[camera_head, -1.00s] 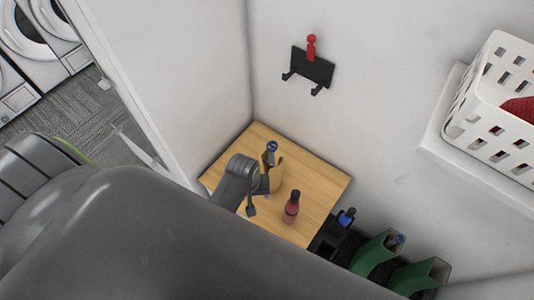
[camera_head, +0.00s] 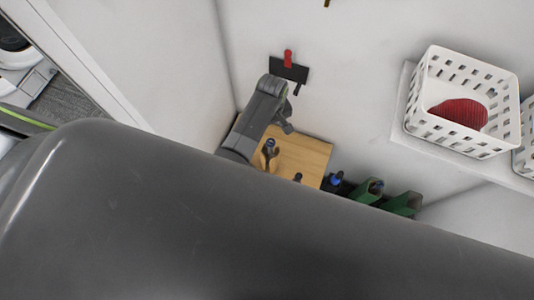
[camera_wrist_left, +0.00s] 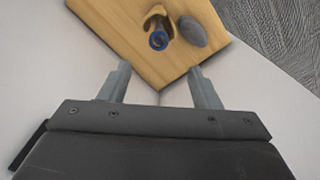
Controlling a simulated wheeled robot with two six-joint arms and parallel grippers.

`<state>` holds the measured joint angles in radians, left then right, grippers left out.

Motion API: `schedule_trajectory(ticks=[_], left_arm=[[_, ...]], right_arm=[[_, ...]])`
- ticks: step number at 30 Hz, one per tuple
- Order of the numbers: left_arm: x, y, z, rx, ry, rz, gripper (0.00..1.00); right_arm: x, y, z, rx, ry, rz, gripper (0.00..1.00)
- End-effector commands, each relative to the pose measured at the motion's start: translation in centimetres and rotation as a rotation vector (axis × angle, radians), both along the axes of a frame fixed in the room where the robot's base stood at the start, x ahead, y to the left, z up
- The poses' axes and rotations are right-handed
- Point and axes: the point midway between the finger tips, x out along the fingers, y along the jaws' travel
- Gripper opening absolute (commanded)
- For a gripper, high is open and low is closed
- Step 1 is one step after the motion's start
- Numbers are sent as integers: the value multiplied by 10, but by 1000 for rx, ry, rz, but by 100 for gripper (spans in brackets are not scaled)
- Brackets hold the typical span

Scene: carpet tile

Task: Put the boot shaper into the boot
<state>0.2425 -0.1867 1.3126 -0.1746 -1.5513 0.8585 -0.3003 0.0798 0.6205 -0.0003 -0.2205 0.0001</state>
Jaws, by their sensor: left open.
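A tan curved piece with a blue knob, seemingly the boot shaper (camera_head: 269,152), stands on a small wooden table (camera_head: 312,151). In the left wrist view the shaper (camera_wrist_left: 157,32) shows its blue knob towards me, beside a grey oval thing (camera_wrist_left: 192,32). Two green boots (camera_head: 370,191) (camera_head: 404,203) stand right of the table, mostly hidden behind my arm; some blue shows in the nearer one's opening. My left gripper (camera_head: 290,110) is raised near the wall, apart from the shaper. Its fingers (camera_wrist_left: 162,85) are open and empty. My right gripper is not in view.
A black wall holder (camera_head: 294,72) with a red piece (camera_head: 288,58) is close behind my left gripper. A dark thing with a blue top (camera_head: 336,180) is between table and boots. A white basket (camera_head: 470,135) sits on a shelf at right. My grey arm covers the foreground.

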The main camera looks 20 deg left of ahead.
Motion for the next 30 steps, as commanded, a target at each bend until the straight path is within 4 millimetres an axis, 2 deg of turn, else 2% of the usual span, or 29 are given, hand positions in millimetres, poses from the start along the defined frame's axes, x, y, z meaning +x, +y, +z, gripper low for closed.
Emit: schedule_trajectory(ticks=[5,10,15,30], left_arm=[[0,0,-20,1,4,-1,57],[0,0,-54,2,4,-1,57],[0,0,-74,0,0,0,57],[0,0,-119,-1,-1,-1,57]], right_arm=[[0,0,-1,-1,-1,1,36],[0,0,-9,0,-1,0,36],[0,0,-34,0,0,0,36],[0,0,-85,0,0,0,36]])
